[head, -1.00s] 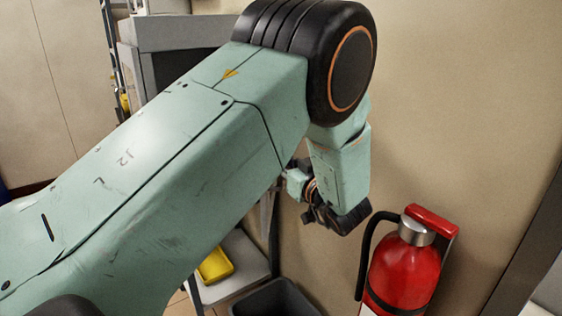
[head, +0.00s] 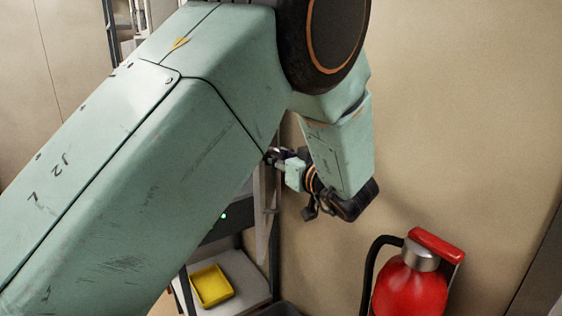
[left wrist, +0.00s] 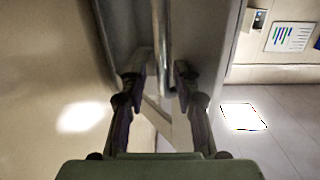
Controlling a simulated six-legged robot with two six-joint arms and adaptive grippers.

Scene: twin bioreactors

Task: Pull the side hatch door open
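A grey panel, which may be the side hatch door (head: 262,205), shows nearly edge-on in the head view, beside my left gripper (head: 273,157). My left arm hides much of what lies behind it. In the left wrist view, my left gripper (left wrist: 158,78) has its two dark fingers apart. A round metal bar (left wrist: 161,45), possibly the hatch handle, stands between and beyond the fingertips in front of grey panel surfaces. I cannot tell whether the fingers touch it. My right gripper is in neither view.
A red fire extinguisher (head: 411,285) stands by the beige wall at the lower right. A yellow tray (head: 211,285) lies on a low pale shelf (head: 246,277) below my left arm. Open floor (left wrist: 285,125) shows at the right of the left wrist view.

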